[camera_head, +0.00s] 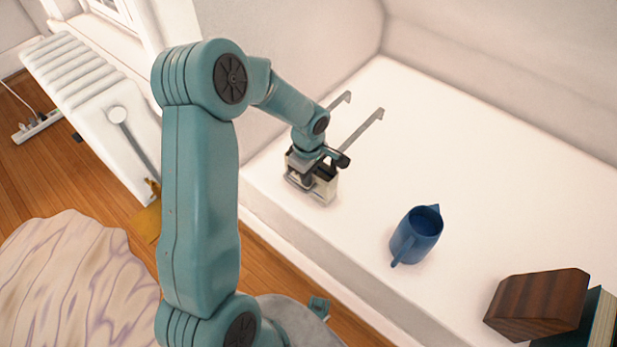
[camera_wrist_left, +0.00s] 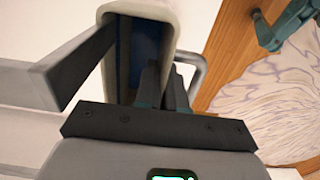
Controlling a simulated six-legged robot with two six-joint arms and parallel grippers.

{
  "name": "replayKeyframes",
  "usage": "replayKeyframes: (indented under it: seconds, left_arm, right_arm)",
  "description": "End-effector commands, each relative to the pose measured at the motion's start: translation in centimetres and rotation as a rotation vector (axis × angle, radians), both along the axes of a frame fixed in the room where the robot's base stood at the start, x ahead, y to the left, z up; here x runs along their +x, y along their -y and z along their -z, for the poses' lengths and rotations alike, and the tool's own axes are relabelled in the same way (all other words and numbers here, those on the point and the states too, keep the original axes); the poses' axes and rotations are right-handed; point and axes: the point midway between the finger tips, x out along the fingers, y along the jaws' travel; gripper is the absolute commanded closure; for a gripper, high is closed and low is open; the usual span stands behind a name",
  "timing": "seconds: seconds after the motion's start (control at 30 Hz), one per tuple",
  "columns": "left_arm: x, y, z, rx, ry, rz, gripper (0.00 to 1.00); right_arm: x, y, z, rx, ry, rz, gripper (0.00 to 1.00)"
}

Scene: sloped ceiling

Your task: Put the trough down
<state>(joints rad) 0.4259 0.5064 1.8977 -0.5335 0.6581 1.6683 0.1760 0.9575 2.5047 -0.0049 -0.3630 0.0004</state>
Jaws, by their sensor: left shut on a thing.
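The trough (camera_head: 326,187) is a small cream box with a dark inside, at the left part of the white ledge in the head view. In the left wrist view its pale rim (camera_wrist_left: 172,14) shows, with a dark blue inside. My left gripper (camera_head: 312,173) comes from above and is shut on the trough's wall. In the wrist view, one finger lies outside the rim and the other reaches inside. The arm partly hides the trough, and I cannot tell whether its base touches the ledge. My right gripper is not in view.
Two grey hooked bars (camera_head: 362,130) show behind the trough; I cannot tell what they join. A blue jug (camera_head: 413,238) stands to the right on the ledge (camera_head: 470,185). A dark wooden block (camera_head: 537,303) and books (camera_head: 602,322) are at lower right. The ledge's middle is clear.

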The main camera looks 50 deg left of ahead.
Motion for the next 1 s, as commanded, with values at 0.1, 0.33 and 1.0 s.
replayKeyframes:
  seconds: [0.1, 0.33, 1.0]
  left_arm:
    - [0.1, 0.0, 0.1, 0.001, 0.004, -0.001, 1.0]
    - [0.1, 0.0, 0.4, 0.001, 0.003, -0.001, 1.0]
    - [0.1, -0.1, -3.8, 0.003, 0.006, -0.001, 0.66]
  right_arm:
    - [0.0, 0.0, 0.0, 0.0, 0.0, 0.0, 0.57]
    - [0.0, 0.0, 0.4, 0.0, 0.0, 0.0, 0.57]
    - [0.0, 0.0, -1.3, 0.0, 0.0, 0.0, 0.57]
